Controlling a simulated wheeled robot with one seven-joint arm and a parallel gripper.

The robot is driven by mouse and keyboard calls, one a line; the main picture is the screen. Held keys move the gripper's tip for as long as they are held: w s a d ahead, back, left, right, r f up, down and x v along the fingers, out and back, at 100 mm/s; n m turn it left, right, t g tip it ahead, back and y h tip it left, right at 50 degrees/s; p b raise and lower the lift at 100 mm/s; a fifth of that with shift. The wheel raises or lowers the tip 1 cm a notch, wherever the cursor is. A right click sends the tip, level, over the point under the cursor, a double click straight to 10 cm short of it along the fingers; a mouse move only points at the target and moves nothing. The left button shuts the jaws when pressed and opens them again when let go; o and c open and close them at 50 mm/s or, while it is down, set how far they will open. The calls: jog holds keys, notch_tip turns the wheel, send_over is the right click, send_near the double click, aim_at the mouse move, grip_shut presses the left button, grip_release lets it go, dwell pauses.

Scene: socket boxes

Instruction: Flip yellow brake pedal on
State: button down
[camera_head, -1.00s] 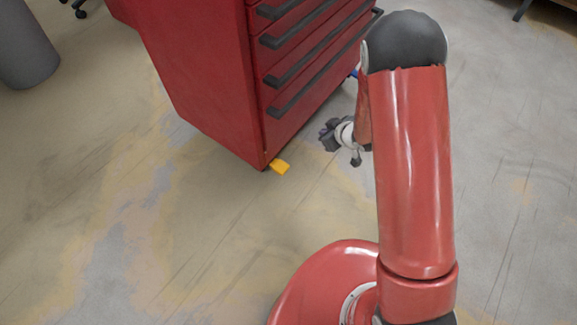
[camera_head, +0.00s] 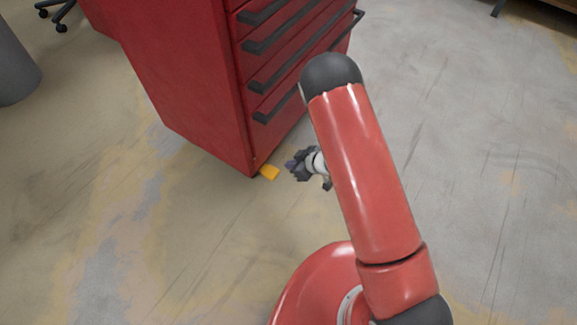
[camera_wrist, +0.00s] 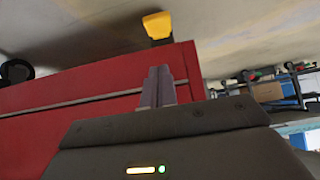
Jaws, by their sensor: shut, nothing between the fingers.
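The yellow brake pedal (camera_head: 269,172) sticks out at the bottom front corner of the red tool cabinet (camera_head: 190,90), close to the floor. In the wrist view the pedal (camera_wrist: 157,26) shows at the top, beyond the fingertips, against the cabinet's edge. My gripper (camera_head: 291,165) is just right of the pedal in the head view, apart from it. In the wrist view my gripper's fingers (camera_wrist: 156,86) are together with nothing between them. The pedal's tilt is hard to tell.
The cabinet's drawers with dark handles (camera_head: 285,70) face my arm's side. A grey cylinder (camera_head: 15,60) and a wheeled chair base (camera_head: 57,15) stand at the upper left. Shelving with boxes (camera_wrist: 275,90) shows at the right of the wrist view. The floor around the pedal is clear.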

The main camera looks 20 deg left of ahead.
aim_at(272, 171)
jog(key=x, duration=0.3)
jog(key=d+f+x, duration=0.1)
jog(key=x, duration=0.6)
jog(key=shift+s+d+f+b, duration=0.1)
jog(key=shift+s+f+b, duration=0.2)
jog(key=shift+f, duration=0.6)
